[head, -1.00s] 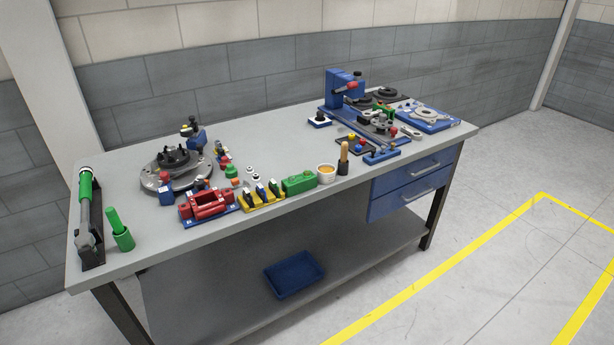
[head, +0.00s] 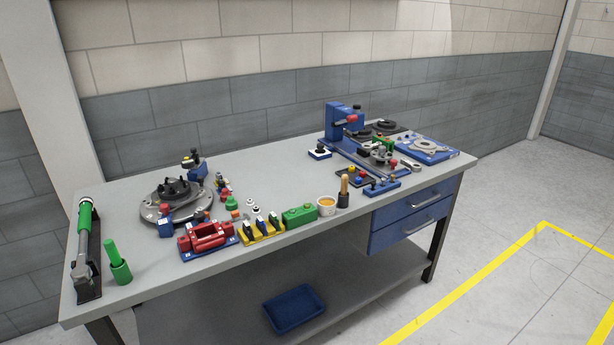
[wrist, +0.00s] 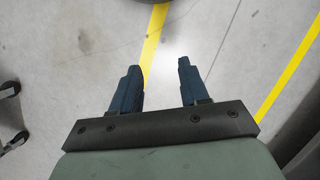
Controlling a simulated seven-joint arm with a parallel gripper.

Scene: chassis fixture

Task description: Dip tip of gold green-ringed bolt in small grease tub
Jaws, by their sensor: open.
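The small grease tub (head: 326,206) is a white cup with yellow-orange contents near the front edge of the workbench, in the head view. It stands between a green block and a black holder with a wooden handle. I cannot pick out a gold green-ringed bolt for sure; the small parts on the bench are too small to tell. My gripper (wrist: 158,74) shows only in the wrist view. Its two dark blue fingers are apart with nothing between them, over bare floor, away from the bench.
The bench (head: 280,168) carries a red fixture (head: 207,236), a yellow rack (head: 261,230), a green block (head: 299,215) and a blue press (head: 345,122). A round grey chassis plate (head: 150,212) sits at left. A blue bin (head: 293,308) lies on the lower shelf. The bench's middle is fairly clear.

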